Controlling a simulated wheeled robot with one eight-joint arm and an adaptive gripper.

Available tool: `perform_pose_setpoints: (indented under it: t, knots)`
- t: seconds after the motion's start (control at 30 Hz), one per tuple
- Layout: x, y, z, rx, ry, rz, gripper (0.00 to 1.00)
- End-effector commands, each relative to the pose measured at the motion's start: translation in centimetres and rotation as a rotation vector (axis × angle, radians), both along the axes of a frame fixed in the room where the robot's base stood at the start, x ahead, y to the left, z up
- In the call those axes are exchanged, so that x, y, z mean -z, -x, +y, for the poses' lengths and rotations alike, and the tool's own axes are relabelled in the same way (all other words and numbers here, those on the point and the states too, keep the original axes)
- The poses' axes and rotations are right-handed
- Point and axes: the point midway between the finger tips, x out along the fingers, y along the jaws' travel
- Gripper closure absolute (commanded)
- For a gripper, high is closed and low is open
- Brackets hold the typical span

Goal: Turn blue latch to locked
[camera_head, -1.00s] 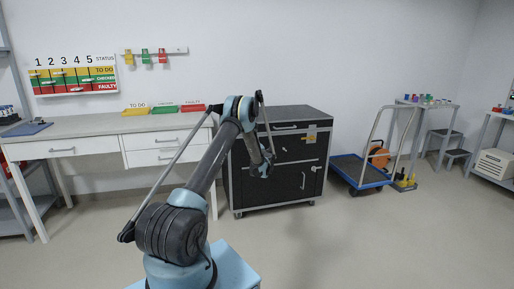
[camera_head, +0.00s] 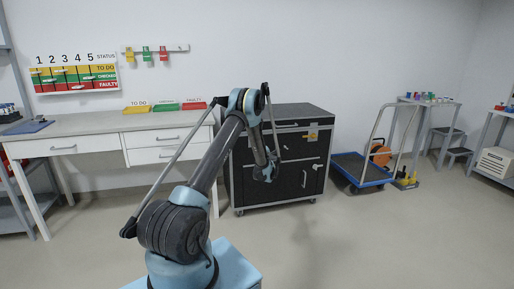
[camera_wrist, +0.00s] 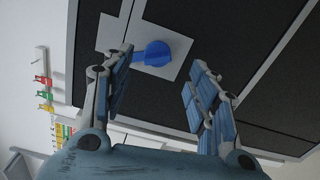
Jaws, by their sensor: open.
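The blue latch (camera_wrist: 156,54) shows in the wrist view as a round blue knob with a short bar pointing left. It sits on a light plate (camera_wrist: 112,34) on the dark front of the cabinet. My gripper (camera_wrist: 158,92) is open, its two fingers apart on either side below the latch in the picture. No finger is seen touching the latch. In the head view my gripper (camera_head: 268,172) is in front of the black cabinet (camera_head: 300,182), and the blue latch cannot be made out there.
A white workbench (camera_head: 100,123) with drawers stands left of the cabinet. A blue cart (camera_head: 362,170) stands to its right. Red, green and yellow tags (camera_wrist: 44,92) show at the left of the wrist view. The floor in front of the cabinet is clear.

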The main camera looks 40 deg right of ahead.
Motion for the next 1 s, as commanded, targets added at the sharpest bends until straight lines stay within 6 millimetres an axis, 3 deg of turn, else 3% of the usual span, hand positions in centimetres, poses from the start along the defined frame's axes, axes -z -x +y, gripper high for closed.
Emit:
perform_pose_setpoints:
  t: [0.1,0.3,0.73,0.77,0.9,1.0]
  knots:
    - [0.0,2.2,0.9,0.002,0.0,0.0,0.47]
    - [0.1,4.5,1.9,0.003,0.001,0.0,0.47]
    - [0.1,5.4,2.3,0.001,0.001,0.0,0.47]
    - [0.1,5.4,2.3,0.001,0.001,0.0,0.49]
    - [-0.4,4.9,2.9,-0.009,0.017,0.013,0.81]
    - [-1.7,3.5,4.4,-0.039,0.073,0.055,0.83]
